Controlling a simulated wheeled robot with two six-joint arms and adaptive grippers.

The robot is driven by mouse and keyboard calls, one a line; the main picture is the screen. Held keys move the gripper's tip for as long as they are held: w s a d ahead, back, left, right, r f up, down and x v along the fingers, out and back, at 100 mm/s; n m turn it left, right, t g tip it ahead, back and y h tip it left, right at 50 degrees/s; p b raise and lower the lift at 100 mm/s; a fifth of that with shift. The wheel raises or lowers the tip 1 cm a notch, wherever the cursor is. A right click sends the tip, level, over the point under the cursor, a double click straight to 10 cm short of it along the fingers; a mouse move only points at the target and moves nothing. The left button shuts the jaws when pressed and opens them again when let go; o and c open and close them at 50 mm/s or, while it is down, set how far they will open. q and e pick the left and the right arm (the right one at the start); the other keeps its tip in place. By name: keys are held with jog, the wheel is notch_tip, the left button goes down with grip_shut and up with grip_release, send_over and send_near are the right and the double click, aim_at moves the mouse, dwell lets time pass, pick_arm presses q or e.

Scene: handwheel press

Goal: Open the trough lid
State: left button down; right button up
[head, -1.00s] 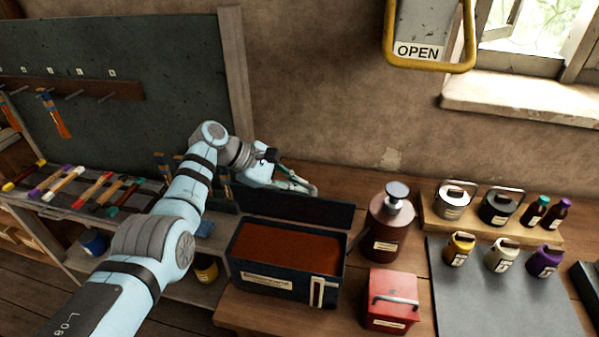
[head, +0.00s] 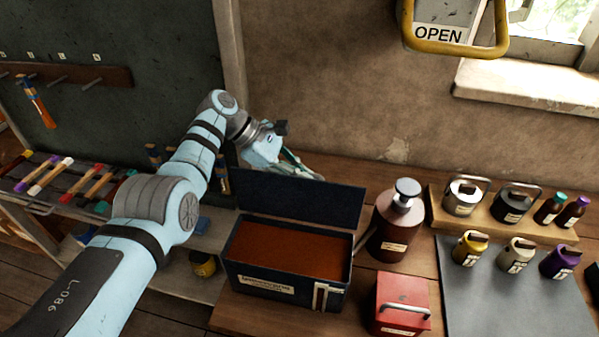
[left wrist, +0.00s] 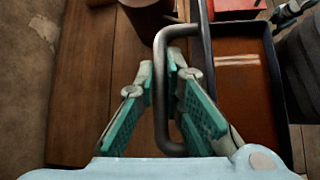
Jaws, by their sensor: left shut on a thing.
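The trough (head: 290,285) is a dark blue open box with reddish-brown contents on the wooden bench. Its lid (head: 300,198) stands raised along the back edge, with its inner face toward the head camera. My left gripper (head: 308,172) is behind the lid, its fingertips partly hidden there. In the left wrist view, my left gripper (left wrist: 176,70) is shut on the grey bar handle (left wrist: 160,95) of the lid. The lid shows edge-on there, beside the open trough (left wrist: 283,85). What looks like my right gripper (left wrist: 287,12) shows small at the upper right; its fingers are unclear.
A brown pump bottle (head: 396,225) and a red tin (head: 401,302) stand close to the trough's right side. Several jars and small bottles sit farther right by a grey mat (head: 490,300). A tool rack (head: 60,185) is at the left; a yellow-framed OPEN sign (head: 440,40) hangs above.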

pick_arm(q)
jog(key=shift+w+f, duration=0.3)
jog(key=shift+w, duration=0.05)
pick_arm(e)
jog(key=shift+w, duration=0.4)
pick_arm(q)
jog(key=shift+s+a, duration=0.1)
pick_arm(e)
jog(key=shift+d, duration=0.1)
